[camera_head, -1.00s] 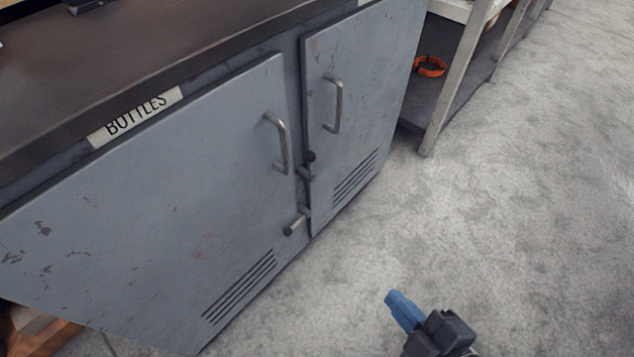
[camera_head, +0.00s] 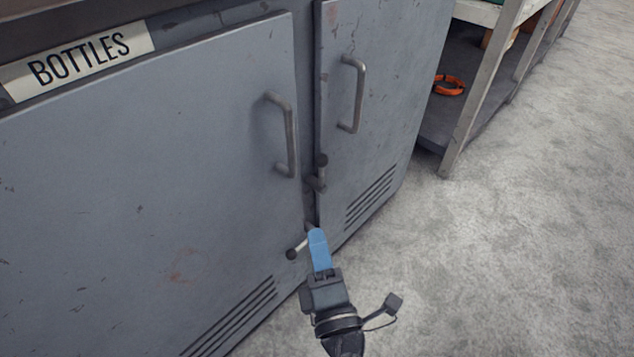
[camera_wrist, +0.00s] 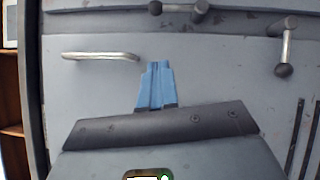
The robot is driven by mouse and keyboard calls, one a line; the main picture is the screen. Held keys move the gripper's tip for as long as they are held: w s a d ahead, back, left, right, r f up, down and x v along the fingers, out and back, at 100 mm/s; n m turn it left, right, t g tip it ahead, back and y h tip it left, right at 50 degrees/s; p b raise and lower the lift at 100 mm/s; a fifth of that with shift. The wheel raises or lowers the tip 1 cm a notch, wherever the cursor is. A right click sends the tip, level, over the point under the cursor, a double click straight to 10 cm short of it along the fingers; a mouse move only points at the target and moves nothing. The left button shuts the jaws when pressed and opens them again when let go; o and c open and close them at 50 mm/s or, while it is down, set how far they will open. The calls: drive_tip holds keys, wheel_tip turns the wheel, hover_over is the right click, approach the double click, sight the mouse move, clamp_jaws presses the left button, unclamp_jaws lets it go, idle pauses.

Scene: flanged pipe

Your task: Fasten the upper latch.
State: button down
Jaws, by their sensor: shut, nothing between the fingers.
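The upper latch (camera_head: 321,172) is a dark metal bar with a round knob, at the seam between two grey cabinet doors. Its bar stands upright along the seam, knob end up. It shows at the top of the wrist view (camera_wrist: 181,8), where the cabinet appears turned sideways. The lower latch (camera_head: 294,252) lies across onto the left door; its knob shows and my gripper partly hides its pivot. It also shows in the wrist view (camera_wrist: 286,45). My gripper (camera_head: 317,236) has blue fingers, shut and empty, in front of the left door, below the upper latch and apart from it.
The left door (camera_head: 150,190) has a bar handle (camera_head: 291,140), vents and a "BOTTLES" sign (camera_head: 80,60) above it. The right door has another handle (camera_head: 356,95). A shelf unit with an orange ring (camera_head: 449,85) stands at right. The floor (camera_head: 500,270) is clear.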

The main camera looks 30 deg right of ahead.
sight(319, 181)
drive_tip(key=shift+s+d+r+b+x, duration=0.15)
drive_tip(key=shift+d+x, duration=0.3)
drive_tip(key=shift+x, duration=1.65)
drive_tip(key=shift+s+d+b+x, duration=0.1)
drive_tip(key=shift+d+x, duration=0.4)
drive_tip(key=shift+x, duration=1.65)
drive_tip(key=shift+s+d+r+b+x, duration=0.15)
drive_tip(key=shift+d+x, duration=0.3)
drive_tip(key=shift+x, duration=1.65)
drive_tip(key=shift+r+p, duration=0.1)
drive_tip(key=shift+p, duration=0.25)
